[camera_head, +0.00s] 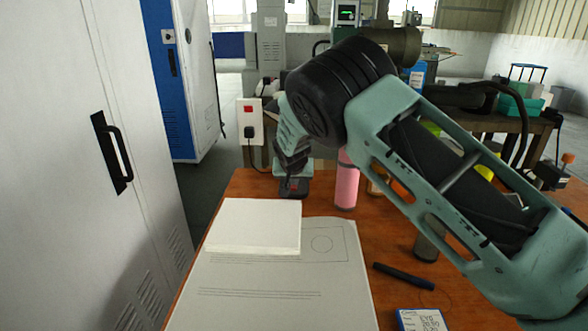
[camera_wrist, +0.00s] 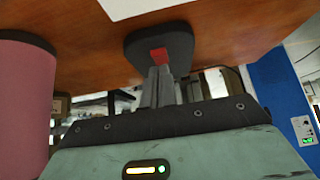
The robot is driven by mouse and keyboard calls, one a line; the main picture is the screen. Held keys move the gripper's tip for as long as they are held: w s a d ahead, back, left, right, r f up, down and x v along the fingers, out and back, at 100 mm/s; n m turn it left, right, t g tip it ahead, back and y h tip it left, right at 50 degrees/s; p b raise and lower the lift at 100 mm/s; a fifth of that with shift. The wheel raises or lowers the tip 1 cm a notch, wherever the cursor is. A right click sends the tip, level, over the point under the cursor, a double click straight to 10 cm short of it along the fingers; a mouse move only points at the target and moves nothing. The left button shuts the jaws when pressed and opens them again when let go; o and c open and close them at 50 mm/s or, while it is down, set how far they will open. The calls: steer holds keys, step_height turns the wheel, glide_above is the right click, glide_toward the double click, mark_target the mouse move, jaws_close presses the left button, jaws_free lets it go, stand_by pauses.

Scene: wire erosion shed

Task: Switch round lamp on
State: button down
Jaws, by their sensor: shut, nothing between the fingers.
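A dark rounded base (camera_head: 300,193) with a small red switch (camera_head: 293,184) stands on the wooden table behind the white block. In the wrist view the dark base (camera_wrist: 182,44) and its red switch (camera_wrist: 158,55) are at top centre. My gripper (camera_head: 291,172) is shut and empty, pointing down over the base. In the wrist view its fingertips (camera_wrist: 158,70) are right at the red switch; I cannot tell whether they touch it. I cannot make out a round lamp head or whether any light is on.
A pink cylinder (camera_head: 346,186) stands close right of the base. A white block (camera_head: 254,226) and a drawing sheet (camera_head: 300,285) lie in front. A dark pen (camera_head: 403,276) and a labelled box (camera_head: 421,320) are at the right. A grey cabinet (camera_head: 85,170) borders the left.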

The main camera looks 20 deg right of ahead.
steer(key=shift+f, duration=0.4)
steer(key=shift+s+f, duration=0.1)
steer(key=shift+s+a+f+b, duration=0.1)
steer(key=shift+f+b, duration=0.3)
steer(key=shift+r, duration=0.1)
steer(key=shift+r+p, duration=0.55)
steer(key=shift+r, duration=0.25)
